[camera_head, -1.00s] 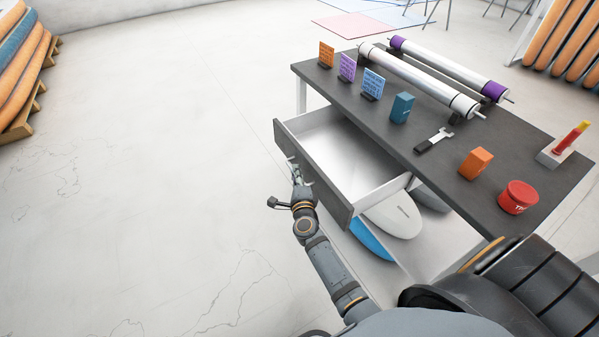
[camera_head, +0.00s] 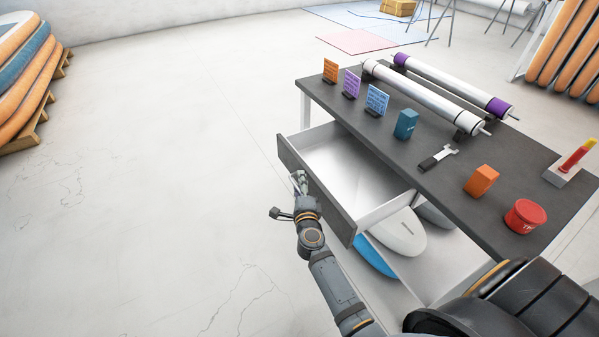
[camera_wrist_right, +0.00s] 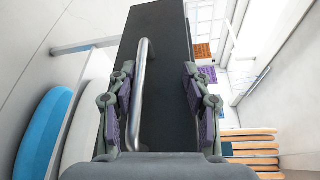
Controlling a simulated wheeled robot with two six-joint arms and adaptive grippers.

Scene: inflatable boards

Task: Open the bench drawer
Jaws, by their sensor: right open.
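The bench (camera_head: 440,185) has a dark top, and its drawer (camera_head: 345,165) is pulled well out, showing an empty white inside. The dark drawer front (camera_head: 318,190) faces left and also shows in the right wrist view (camera_wrist_right: 165,35). Its silver bar handle (camera_wrist_right: 142,95) stands between the fingers of my right gripper (camera_wrist_right: 159,72), closer to the left finger. The gripper is open, with a gap between the handle and the right finger. In the head view the right gripper (camera_head: 300,183) is small, beside the outer face of the drawer front. My left gripper is out of view.
On the bench top are two rollers (camera_head: 425,97), upright cards (camera_head: 376,99), a teal box (camera_head: 405,124), a wrench-like tool (camera_head: 438,158), an orange block (camera_head: 481,181) and a red tub (camera_head: 525,216). Boards (camera_head: 398,235) lie below the drawer.

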